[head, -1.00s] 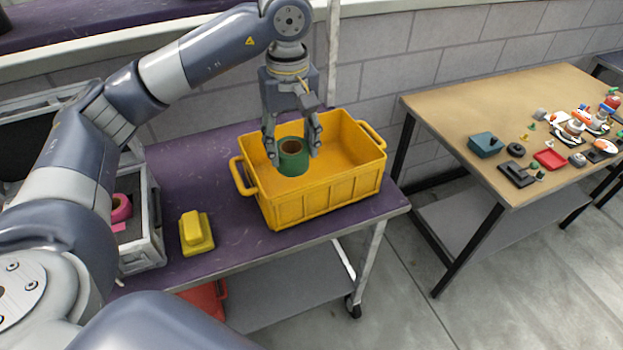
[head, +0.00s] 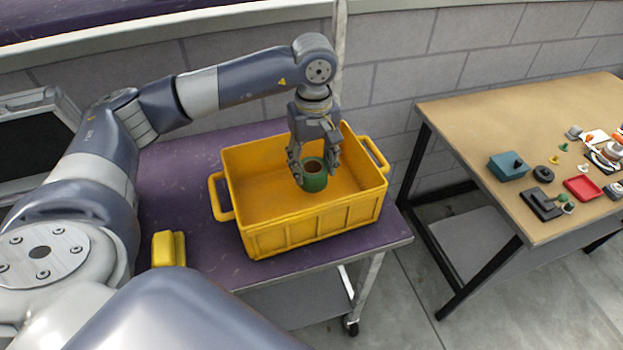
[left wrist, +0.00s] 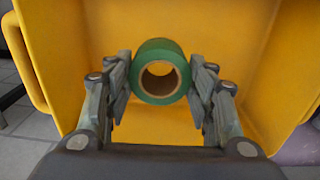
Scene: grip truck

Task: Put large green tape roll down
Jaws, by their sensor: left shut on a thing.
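The green tape roll (head: 313,177) has a brown cardboard core and is in or just over the yellow crate (head: 290,235). My left gripper (head: 314,172) is shut on the roll, with a finger on each side. The left wrist view shows the roll (left wrist: 160,72) between the two fingers (left wrist: 160,85), with the yellow crate (left wrist: 150,125) behind it. I cannot tell whether the roll touches the crate floor. My right gripper is not in view.
The crate stands on a purple-topped cart (head: 190,170). A yellow object (head: 168,249) lies left of the crate. A wooden table (head: 470,105) with a teal box (head: 508,166), a red tray (head: 583,189) and small parts stands at the right. Most of the crate's inside is free.

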